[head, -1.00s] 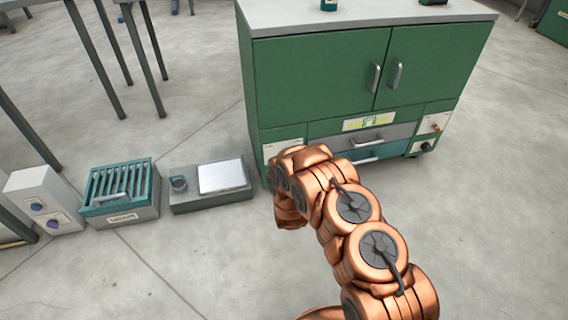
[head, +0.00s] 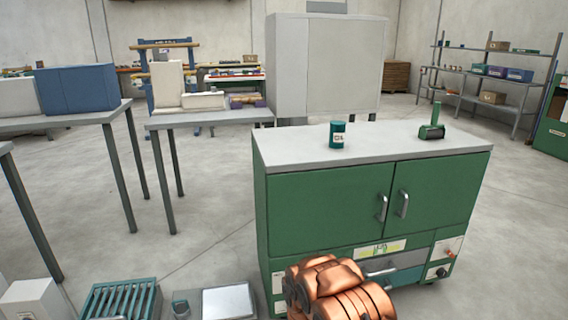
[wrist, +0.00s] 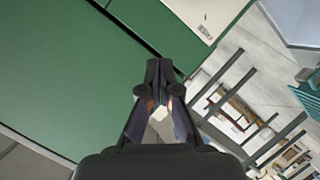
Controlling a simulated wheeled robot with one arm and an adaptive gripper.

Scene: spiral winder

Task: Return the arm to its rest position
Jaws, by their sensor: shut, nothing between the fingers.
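My copper-coloured arm (head: 338,290) shows at the bottom of the head view, in front of the lower part of the green cabinet (head: 325,210). My gripper is outside the head view. In the wrist view my gripper (wrist: 160,68) is dark, with its fingertips together and nothing between them. The green cabinet face (wrist: 60,70) fills the left and upper part of the wrist view, beyond the fingers. I cannot tell how far the fingertips are from it.
A teal can (head: 337,135) and a green-and-black tool (head: 431,130) stand on the cabinet top. A teal slatted box (head: 118,300) and a scale-like device (head: 228,302) are on the floor at left. Tables stand behind them. Floor right of the cabinet is clear.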

